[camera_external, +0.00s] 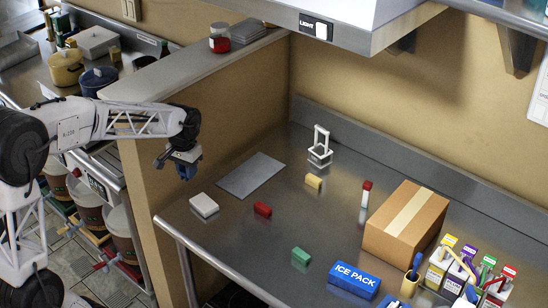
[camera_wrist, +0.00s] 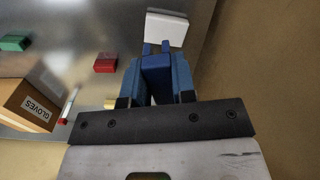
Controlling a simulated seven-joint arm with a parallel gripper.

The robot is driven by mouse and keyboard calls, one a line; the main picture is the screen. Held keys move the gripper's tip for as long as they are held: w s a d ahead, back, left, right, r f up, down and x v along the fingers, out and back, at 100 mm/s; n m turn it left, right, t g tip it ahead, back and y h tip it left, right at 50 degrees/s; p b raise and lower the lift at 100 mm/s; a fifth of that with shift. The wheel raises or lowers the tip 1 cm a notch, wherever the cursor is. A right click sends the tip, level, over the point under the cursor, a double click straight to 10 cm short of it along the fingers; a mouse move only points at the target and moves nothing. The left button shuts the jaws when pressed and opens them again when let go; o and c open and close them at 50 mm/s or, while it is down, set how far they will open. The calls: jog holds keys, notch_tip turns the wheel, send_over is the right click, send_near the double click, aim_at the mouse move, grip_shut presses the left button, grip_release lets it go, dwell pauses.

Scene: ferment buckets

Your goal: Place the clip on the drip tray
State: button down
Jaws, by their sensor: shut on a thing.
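My gripper (camera_external: 180,163) hangs in the air by the end of the partition wall, left of the grey drip tray. It is shut on a blue clip (camera_wrist: 156,78), which sits between the two blue fingers in the wrist view and shows as a small dark blue shape in the external view (camera_external: 191,172). The drip tray (camera_external: 250,176) is a flat grey plate on the steel counter, bare on top. I cannot make it out in the wrist view.
On the counter are a white block (camera_external: 204,205), a red block (camera_external: 263,209), a green block (camera_external: 301,256) and a yellow block (camera_external: 313,182). A white stand (camera_external: 320,150), a red-capped tube (camera_external: 366,193) and a cardboard box (camera_external: 405,225) stand farther right.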

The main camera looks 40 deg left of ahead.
jog(key=s+a+f+n, duration=0.1)
jog(key=s+f, duration=0.2)
jog(key=s, duration=0.4)
jog(key=s+a+f+n, duration=0.1)
jog(key=s+a+f, duration=0.15)
jog(key=s, duration=0.45)
jog(key=s+a+f+n, duration=0.2)
jog(key=a+f+n, duration=0.1)
jog(key=f, duration=0.3)
jog(key=s+a+f+n, duration=0.2)
jog(key=s+a+f, duration=0.15)
jog(key=f, duration=0.25)
jog(key=w+a+r+n, duration=0.1)
jog(key=w+a+n, duration=0.1)
jog(key=a, duration=0.5)
jog(key=w+a+r+n, duration=0.2)
jog(key=a+n, duration=0.1)
jog(key=a, duration=0.5)
jog(key=w+a+r+n, duration=0.2)
jog(key=w+a+n, duration=0.1)
jog(key=a, duration=0.5)
jog(key=shift+n, duration=0.3)
jog(key=shift+w+a, duration=0.1)
jog(key=shift+w, duration=0.05)
